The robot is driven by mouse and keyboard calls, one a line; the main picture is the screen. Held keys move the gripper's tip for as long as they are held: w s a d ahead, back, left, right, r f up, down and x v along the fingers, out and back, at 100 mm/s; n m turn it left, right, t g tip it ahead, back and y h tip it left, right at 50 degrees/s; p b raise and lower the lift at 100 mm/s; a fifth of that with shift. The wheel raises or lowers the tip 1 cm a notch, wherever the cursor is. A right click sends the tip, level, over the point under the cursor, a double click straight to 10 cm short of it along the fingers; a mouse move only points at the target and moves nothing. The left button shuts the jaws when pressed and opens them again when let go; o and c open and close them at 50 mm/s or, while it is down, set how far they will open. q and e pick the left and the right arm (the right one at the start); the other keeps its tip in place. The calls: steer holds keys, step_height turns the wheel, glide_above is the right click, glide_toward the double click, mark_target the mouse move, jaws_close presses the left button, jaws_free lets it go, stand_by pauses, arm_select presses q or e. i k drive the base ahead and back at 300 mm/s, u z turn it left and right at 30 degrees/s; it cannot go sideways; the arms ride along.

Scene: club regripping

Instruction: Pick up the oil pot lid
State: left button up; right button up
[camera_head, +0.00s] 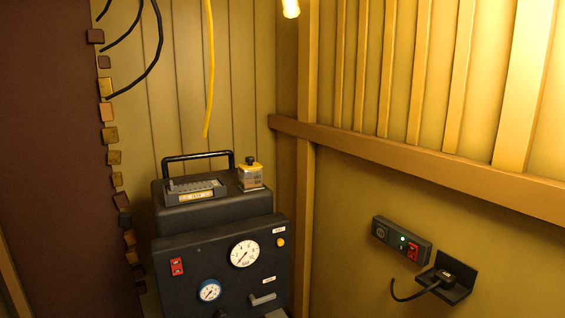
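A small clear pot (250,180) with a yellow lid (250,163) stands on the right of the dark machine's top. The lid has a small black knob and sits on the pot. I take this to be the oil pot; its label is too small to read. Neither of my grippers shows in the head view.
The dark machine (205,248) has gauges, a red switch and a black carry handle (198,155) beside the pot. A yellow hose (208,75) hangs above it. A power strip (401,241) and a black bracket with a cable (446,284) are on the right wall.

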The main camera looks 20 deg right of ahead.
mark_target(252, 165)
steer(key=z, duration=0.3)
steer(key=i, duration=1.5)
steer(key=u, duration=0.75)
